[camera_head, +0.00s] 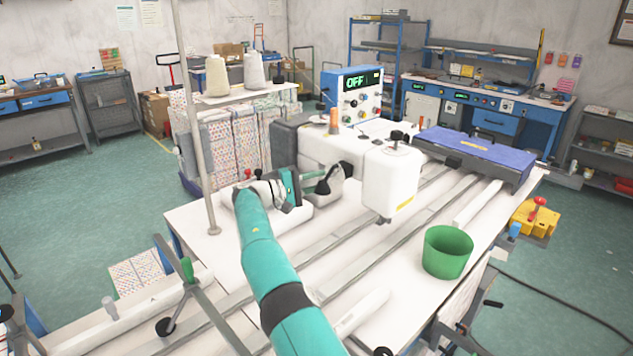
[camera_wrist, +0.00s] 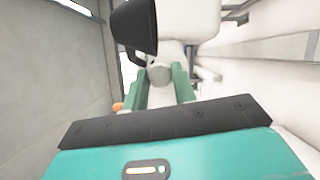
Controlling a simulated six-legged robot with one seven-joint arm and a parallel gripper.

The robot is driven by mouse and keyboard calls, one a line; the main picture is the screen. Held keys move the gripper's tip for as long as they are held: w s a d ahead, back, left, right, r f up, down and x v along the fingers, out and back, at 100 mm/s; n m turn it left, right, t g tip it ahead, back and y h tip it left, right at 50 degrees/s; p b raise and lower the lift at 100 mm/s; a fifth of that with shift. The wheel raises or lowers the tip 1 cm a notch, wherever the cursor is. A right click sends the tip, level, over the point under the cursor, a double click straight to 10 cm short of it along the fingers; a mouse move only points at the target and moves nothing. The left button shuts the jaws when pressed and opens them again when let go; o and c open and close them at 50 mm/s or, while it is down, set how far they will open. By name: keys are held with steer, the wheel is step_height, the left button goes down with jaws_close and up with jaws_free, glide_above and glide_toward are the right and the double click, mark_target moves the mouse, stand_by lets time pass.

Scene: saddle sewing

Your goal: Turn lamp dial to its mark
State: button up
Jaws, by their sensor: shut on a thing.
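A black lamp head (camera_head: 346,170) hangs at the front of the white sewing machine (camera_head: 390,180). In the wrist view the lamp head (camera_wrist: 134,24) is a dark cone just above my fingers. My gripper (camera_wrist: 161,76) has its two green fingers on either side of a pale grey round knob (camera_wrist: 159,73), which looks like the lamp dial, and is shut on it. In the head view my gripper (camera_head: 323,180) is beside the lamp at the machine's left part, and the dial is hidden there. I cannot make out the mark or the dial's angle.
A green bin (camera_head: 447,252) stands on the white table at the right. A blue case (camera_head: 474,148) lies behind it. A control box (camera_head: 352,96) reading OFF stands behind the machine. Thread cones (camera_head: 253,71) stand at the back left.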

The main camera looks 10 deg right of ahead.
steer(key=shift+a+n, duration=0.1)
steer(key=shift+n, duration=0.3)
steer(key=o, duration=0.7)
